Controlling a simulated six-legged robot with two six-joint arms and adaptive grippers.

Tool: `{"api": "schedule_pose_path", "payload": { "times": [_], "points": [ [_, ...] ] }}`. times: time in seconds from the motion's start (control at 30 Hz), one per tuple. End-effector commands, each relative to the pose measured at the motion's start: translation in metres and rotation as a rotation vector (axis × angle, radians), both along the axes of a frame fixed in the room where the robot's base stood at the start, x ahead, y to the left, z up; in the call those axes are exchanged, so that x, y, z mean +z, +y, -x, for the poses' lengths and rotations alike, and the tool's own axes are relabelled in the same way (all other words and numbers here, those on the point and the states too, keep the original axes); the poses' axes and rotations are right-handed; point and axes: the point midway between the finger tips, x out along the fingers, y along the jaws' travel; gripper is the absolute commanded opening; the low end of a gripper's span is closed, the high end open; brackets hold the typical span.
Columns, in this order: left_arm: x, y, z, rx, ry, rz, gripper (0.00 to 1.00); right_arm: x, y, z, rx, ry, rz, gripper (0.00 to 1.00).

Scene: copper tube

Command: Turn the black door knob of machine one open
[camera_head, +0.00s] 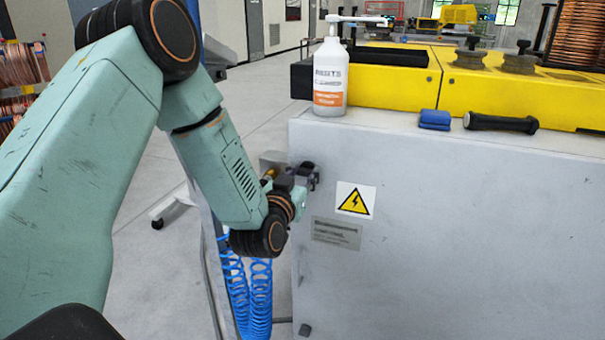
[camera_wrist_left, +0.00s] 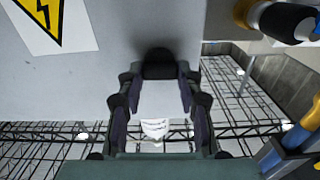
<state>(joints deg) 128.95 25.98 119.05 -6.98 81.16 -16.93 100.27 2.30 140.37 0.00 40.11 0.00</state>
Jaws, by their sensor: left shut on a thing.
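The black door knob (camera_wrist_left: 160,66) sits on the pale grey front panel (camera_head: 450,230) of the machine. In the left wrist view it shows between the two finger pads of my left gripper (camera_wrist_left: 159,82), which is shut on it. In the head view my left gripper (camera_head: 304,178) is at the panel's left edge, left of the yellow warning sign (camera_head: 355,200). The gripper and wrist mostly hide the knob there, so its turn angle cannot be told. The panel looks closed. My right gripper is not in view.
A white bottle (camera_head: 330,80), a blue item (camera_head: 435,120) and a black-handled tool (camera_head: 500,123) rest on the machine's top ledge. Blue coiled hoses (camera_head: 247,295) hang just below my left wrist. The floor (camera_head: 150,270) to the left is mostly open.

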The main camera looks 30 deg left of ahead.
Motion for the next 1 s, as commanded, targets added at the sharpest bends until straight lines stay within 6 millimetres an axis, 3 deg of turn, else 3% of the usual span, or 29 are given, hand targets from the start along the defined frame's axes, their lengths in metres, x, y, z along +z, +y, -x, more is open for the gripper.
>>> {"api": "schedule_pose_path", "payload": {
  "times": [0.27,1.0],
  "points": [
    [0.002,-0.001,0.0,-0.002,0.043,-0.164,0.04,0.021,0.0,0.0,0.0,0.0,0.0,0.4],
    [0.002,-0.003,0.0,-0.002,0.205,-0.843,0.04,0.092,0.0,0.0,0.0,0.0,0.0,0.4]
  ]
}}
